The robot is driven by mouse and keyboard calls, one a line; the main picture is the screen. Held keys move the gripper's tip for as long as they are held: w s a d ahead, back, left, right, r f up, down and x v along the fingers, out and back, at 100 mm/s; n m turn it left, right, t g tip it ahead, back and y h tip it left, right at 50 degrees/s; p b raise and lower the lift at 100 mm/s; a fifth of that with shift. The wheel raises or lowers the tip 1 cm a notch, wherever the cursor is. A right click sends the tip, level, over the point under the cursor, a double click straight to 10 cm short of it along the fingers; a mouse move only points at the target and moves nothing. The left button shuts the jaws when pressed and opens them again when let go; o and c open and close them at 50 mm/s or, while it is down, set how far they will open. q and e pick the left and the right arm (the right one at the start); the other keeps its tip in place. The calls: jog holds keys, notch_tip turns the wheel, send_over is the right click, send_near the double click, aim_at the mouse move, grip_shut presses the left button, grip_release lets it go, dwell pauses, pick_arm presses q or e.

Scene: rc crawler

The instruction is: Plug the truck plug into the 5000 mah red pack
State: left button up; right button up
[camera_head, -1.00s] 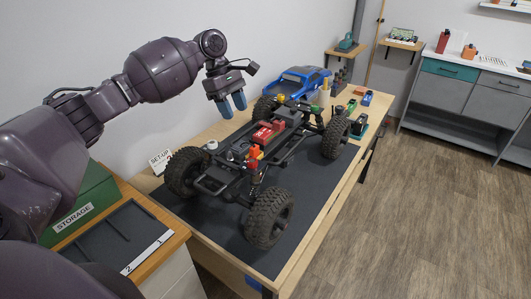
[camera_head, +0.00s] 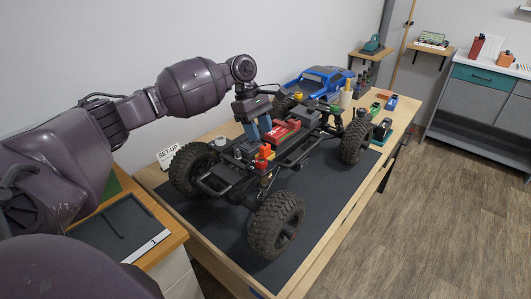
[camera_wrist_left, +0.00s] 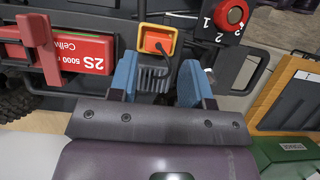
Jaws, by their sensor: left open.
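The red pack (camera_head: 284,131) sits in the middle of the truck chassis (camera_head: 232,180). In the left wrist view the red pack (camera_wrist_left: 82,52) carries an upside-down label reading 2S 5000, with a red strap-like part across it. My right gripper is not in view.
The truck's large black wheels (camera_head: 276,225) stand on a dark mat (camera_head: 330,205). A blue truck body (camera_head: 318,84) lies behind. A red knob (camera_wrist_left: 235,12) on a numbered dial is close to the fingers. A SET-UP card (camera_head: 168,157) and a dark tray (camera_head: 115,235) are at left.

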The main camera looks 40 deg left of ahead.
aim_at(265, 145)
pick_arm(q)
jog(key=b+x, duration=0.1)
jog(key=x, duration=0.4)
jog(key=shift+w+a, duration=0.15)
jog(key=shift+a, duration=0.05)
jog(key=c, duration=0.7)
